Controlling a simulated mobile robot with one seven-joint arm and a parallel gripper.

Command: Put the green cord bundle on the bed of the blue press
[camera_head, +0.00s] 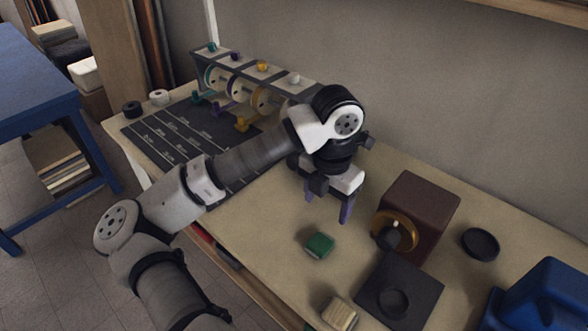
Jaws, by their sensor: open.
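A small dark green bundle (320,245), which I take for the green cord bundle, lies on the pale workbench (270,227) near its front middle. My gripper (328,211) points down with its two fingers apart and nothing between them. It hangs behind the bundle in the picture, not touching it; its exact height above the bench is hard to tell. A blue machine (548,296), which I take for the blue press, stands at the lower right corner. The frame edge cuts it off, and I cannot make out its bed.
A spool rack (240,72) and dark marked mat (150,136) are at the back left.

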